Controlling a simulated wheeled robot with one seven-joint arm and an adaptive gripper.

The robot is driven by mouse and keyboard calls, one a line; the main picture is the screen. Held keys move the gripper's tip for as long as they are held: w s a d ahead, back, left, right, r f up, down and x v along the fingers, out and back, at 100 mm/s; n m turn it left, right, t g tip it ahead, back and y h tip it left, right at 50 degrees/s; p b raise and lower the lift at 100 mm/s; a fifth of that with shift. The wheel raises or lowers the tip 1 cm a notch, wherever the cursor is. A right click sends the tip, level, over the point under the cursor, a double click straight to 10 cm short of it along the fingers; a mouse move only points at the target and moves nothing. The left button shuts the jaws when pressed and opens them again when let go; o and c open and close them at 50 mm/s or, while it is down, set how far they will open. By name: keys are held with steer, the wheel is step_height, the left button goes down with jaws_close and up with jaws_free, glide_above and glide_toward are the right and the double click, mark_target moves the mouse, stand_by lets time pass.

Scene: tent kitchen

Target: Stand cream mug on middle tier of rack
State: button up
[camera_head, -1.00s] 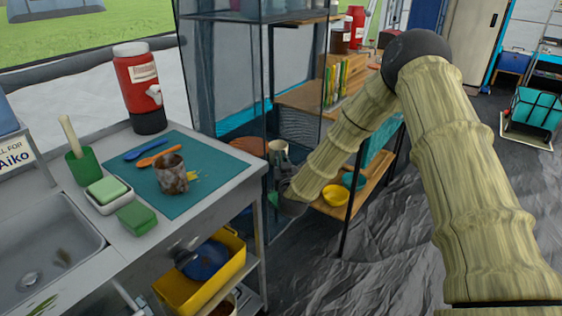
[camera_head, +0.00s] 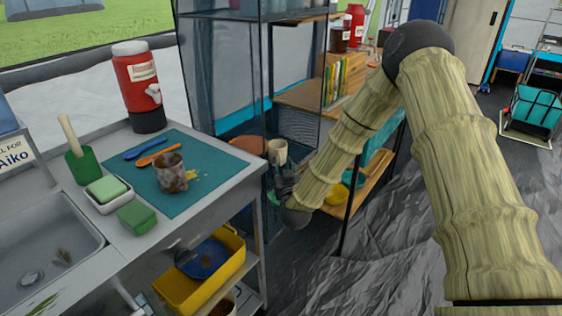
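The cream mug (camera_head: 277,151) shows beside the dark mesh-sided rack (camera_head: 225,75), just above the end of my arm. My gripper (camera_head: 281,176) is small and dark, close below the mug, and partly hidden by my wrist. I cannot tell whether its fingers are around the mug or only beside it, nor whether the mug rests on anything. Another mug (camera_head: 171,173), grey-brown and stained, stands upright on the teal mat (camera_head: 205,165) on the metal counter.
A wooden shelf unit (camera_head: 300,97) holds books and a red container. A terracotta-coloured round item (camera_head: 248,144) sits left of the cream mug. Open floor lies in front of the shelves.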

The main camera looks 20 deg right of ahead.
steer(key=s, duration=0.7)
steer(key=shift+a, duration=0.4)
steer(key=s+a+f+n+g+y, duration=0.1)
steer(key=s+f+g, duration=0.4)
steer(key=s+f, duration=0.7)
steer(key=s+a+f+g+y, duration=0.2)
steer(key=s+f+g, duration=0.2)
steer(key=s+f, duration=0.7)
steer(key=s+d+f+g, duration=0.1)
steer(key=s+f+g, duration=0.3)
steer(key=s, duration=0.8)
steer(key=s+d+f+g, duration=0.2)
steer(key=s+f+g, duration=0.2)
steer(key=s, duration=0.9)
step_height(320, 180, down, 2)
steer(key=shift+s+f+g+h, duration=0.1)
steer(key=shift+s+g+h, duration=0.2)
steer(key=shift+g+h, duration=0.1)
